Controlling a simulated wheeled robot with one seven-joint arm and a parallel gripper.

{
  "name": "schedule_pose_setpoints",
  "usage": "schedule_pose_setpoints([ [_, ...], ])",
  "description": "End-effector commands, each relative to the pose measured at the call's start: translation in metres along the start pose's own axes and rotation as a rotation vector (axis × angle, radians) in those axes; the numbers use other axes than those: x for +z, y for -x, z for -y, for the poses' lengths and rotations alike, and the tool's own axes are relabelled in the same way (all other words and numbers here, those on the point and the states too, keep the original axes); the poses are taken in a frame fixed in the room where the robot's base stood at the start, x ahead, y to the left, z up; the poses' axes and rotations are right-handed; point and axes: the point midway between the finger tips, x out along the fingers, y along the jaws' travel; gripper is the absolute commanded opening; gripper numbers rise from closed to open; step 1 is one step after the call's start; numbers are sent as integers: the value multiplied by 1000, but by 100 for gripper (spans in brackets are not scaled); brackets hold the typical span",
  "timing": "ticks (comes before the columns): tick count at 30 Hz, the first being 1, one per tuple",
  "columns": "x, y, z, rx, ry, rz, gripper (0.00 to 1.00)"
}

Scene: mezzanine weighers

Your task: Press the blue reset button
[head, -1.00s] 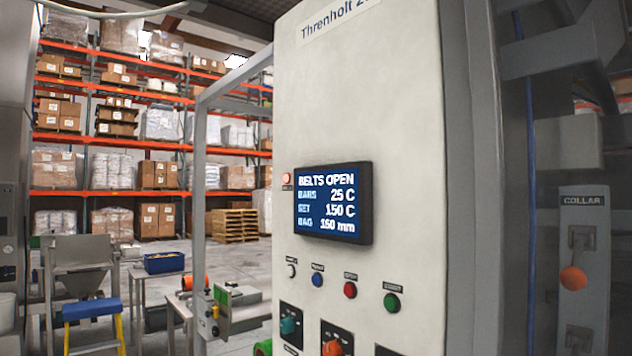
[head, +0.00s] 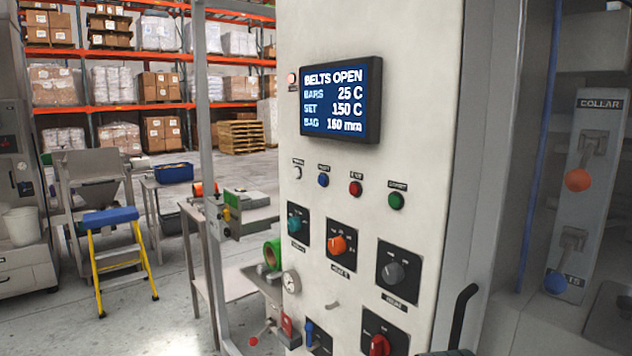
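The blue button (head: 323,180) is a small round cap on the pale control panel (head: 420,130). It sits in a row under the screen, between a white button (head: 297,172) on its left and a red button (head: 355,188) on its right. A green button (head: 396,201) ends the row. The small labels above the buttons are too blurred to read surely. The screen (head: 341,98) reads BELTS OPEN, BARS 25 C, SET 150 C and a BAG width in mm. My gripper is not in view.
Below the buttons are teal (head: 296,224), orange (head: 338,245), grey (head: 393,272) and red (head: 379,345) knobs. A black bent handle (head: 463,312) stands at the lower right. A yellow step stool (head: 120,250) with a blue top stands on the floor at left. Open floor lies around it.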

Motion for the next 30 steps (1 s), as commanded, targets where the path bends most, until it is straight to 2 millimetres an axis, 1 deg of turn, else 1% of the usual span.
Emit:
schedule_pose_setpoints([
  [2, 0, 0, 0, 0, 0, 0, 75],
  [3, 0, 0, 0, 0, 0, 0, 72],
  [5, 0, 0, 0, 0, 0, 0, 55],
  [6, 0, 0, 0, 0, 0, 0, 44],
  [8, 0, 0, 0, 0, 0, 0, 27],
  [9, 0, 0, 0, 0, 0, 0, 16],
  [11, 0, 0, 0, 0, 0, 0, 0],
  [30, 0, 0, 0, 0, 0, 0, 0],
])
